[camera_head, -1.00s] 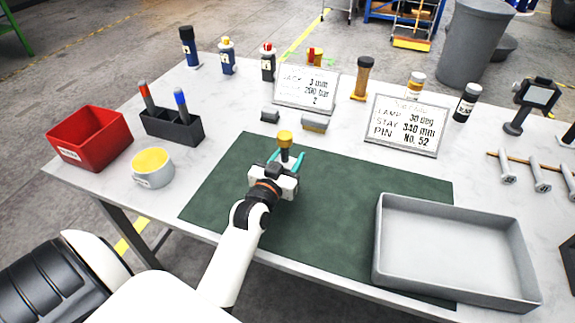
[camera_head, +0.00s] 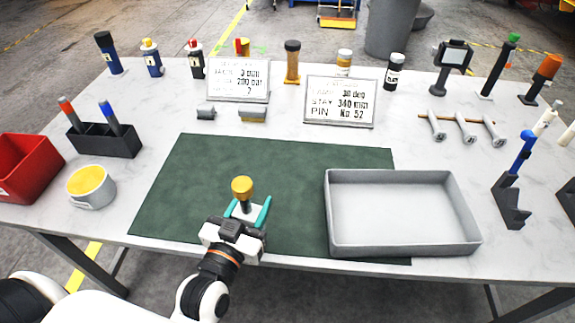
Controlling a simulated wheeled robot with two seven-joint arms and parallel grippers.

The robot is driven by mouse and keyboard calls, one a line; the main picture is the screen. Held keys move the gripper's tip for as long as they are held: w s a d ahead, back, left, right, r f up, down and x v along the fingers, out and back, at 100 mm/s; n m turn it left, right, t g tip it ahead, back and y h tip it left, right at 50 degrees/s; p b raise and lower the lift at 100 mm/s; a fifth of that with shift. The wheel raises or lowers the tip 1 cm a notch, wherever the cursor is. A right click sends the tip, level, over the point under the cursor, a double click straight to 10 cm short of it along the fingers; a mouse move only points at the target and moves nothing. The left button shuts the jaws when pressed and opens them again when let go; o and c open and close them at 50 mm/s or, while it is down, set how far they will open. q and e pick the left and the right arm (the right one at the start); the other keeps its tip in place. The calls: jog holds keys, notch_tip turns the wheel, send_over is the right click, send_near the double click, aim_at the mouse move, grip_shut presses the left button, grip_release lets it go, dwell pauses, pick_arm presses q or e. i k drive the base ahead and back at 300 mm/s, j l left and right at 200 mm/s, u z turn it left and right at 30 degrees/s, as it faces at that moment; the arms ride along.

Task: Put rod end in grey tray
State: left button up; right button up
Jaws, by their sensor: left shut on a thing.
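My left gripper (camera_head: 248,212), with teal fingers, is shut on a piece with a round brass-yellow head (camera_head: 242,188), seemingly the rod end. Its lower part is mostly hidden by the gripper. The piece is roughly upright, over the front of the dark green mat (camera_head: 200,175); I cannot tell its height above it. The grey tray (camera_head: 328,215) lies to the right of the gripper, partly over the mat's right end, and looks empty. My right gripper is not in view.
A red bin (camera_head: 28,165), a cup with yellow contents (camera_head: 90,188) and a dark pen holder (camera_head: 105,142) stand at left. Two sign plates (camera_head: 340,102) and several bottles stand behind the mat. A blue-topped stand (camera_head: 510,185) is right of the tray. The mat between gripper and tray is clear.

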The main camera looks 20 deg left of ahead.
aim_at(341, 217)
jog(key=k+l+z, duration=0.1)
jog(key=k+z, duration=0.2)
jog(key=k, duration=0.35)
jog(key=j+z, duration=0.25)
jog(key=z, duration=0.25)
jog(key=j+z, duration=0.25)
jog(key=z, duration=0.25)
jog(key=j+z, duration=0.25)
jog(key=z, duration=0.25)
jog(key=j, duration=0.85)
